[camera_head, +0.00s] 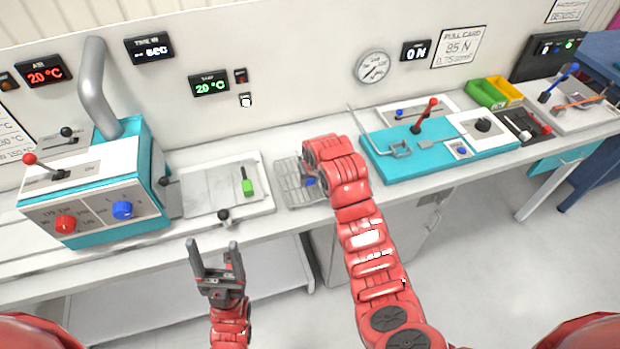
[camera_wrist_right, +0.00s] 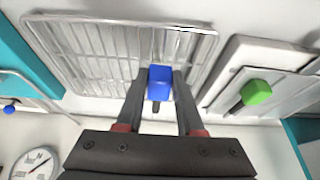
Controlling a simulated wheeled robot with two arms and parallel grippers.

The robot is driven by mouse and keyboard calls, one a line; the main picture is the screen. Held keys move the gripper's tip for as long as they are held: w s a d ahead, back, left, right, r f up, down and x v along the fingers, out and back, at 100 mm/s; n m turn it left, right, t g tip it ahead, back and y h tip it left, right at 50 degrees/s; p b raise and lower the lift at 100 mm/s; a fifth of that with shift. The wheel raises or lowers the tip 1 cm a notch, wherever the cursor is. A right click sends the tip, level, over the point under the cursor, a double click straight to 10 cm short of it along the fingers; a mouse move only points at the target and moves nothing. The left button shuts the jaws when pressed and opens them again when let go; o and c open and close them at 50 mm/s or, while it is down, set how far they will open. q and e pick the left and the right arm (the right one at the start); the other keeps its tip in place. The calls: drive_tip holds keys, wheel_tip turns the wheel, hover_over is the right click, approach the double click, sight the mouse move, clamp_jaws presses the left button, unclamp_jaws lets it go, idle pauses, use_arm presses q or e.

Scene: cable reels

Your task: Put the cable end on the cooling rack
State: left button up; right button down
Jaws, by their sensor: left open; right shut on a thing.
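The cooling rack (camera_head: 290,187) is a wire grid on the bench, left of the teal pull-test station. It also fills much of the right wrist view (camera_wrist_right: 85,50). My right gripper (camera_wrist_right: 159,76) is shut on the blue cable end (camera_wrist_right: 159,84), a small blue block with a dark tip, in front of the rack's grid. The blue also shows over the rack in the head view (camera_head: 310,182). I cannot tell whether it touches the wires. My right arm hides part of the rack. My left gripper (camera_head: 212,248) is open and empty in front of the bench edge.
A green-handled piece (camera_head: 247,182) lies on the pale plate (camera_head: 205,190) left of the rack. A teal heater box (camera_head: 95,185) with a bent pipe stands further left. The teal station (camera_head: 440,150) with a red lever stands close on the rack's right.

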sight(310, 185)
drive_tip(key=shift+b, duration=0.35)
drive_tip(key=shift+f, duration=0.2)
drive_tip(key=shift+f+b, duration=1.05)
drive_tip(key=shift+f, duration=0.45)
drive_tip(key=shift+c, duration=2.2)
unclamp_jaws()
